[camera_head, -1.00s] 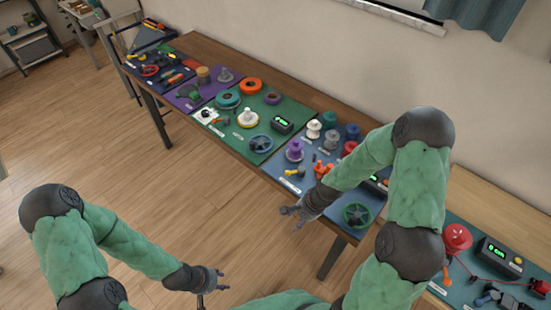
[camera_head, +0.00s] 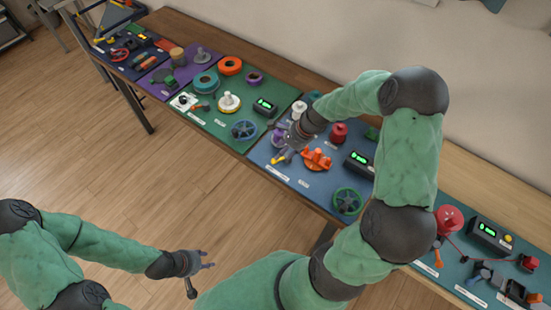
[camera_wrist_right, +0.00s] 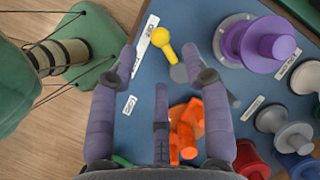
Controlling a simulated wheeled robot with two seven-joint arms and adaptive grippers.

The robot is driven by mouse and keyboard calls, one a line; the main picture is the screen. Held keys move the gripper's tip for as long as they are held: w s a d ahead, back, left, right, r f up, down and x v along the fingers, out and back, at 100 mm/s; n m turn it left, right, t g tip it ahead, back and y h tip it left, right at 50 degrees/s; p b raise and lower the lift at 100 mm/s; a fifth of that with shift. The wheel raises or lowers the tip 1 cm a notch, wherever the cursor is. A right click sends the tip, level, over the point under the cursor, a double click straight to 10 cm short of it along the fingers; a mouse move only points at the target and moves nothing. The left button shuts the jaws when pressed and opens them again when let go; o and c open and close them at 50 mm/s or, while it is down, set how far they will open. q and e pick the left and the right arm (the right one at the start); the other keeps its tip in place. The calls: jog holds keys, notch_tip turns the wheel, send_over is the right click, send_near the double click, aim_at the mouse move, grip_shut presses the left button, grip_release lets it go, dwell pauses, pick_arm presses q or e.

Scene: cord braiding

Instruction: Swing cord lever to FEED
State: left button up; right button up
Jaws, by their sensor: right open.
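A small lever with a round yellow knob (camera_wrist_right: 160,37) stands near the front edge of the blue board (camera_head: 308,185). Its yellow part (camera_head: 279,161) also shows in the head view, just below my right fingertips. My right gripper (camera_head: 284,146) hangs over the board with its fingers spread. In the right wrist view its open fingers (camera_wrist_right: 160,68) point at the yellow knob, which lies just beyond the tips, between the outer two. Nothing is between the fingers. My left gripper (camera_head: 207,262) is open and empty, over the floor.
A purple spool (camera_wrist_right: 268,45) stands right of the yellow knob. An orange part (camera_head: 317,159) sits close by, partly behind my fingers in the wrist view. A green handwheel (camera_head: 347,201) and a display box (camera_head: 358,164) are further right. The green board (camera_head: 215,128) lies left.

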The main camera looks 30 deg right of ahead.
jog(key=b+x, duration=0.1)
jog(key=x, duration=0.5)
jog(key=shift+w+f, duration=0.1)
jog(key=shift+f, duration=0.2)
grip_shut()
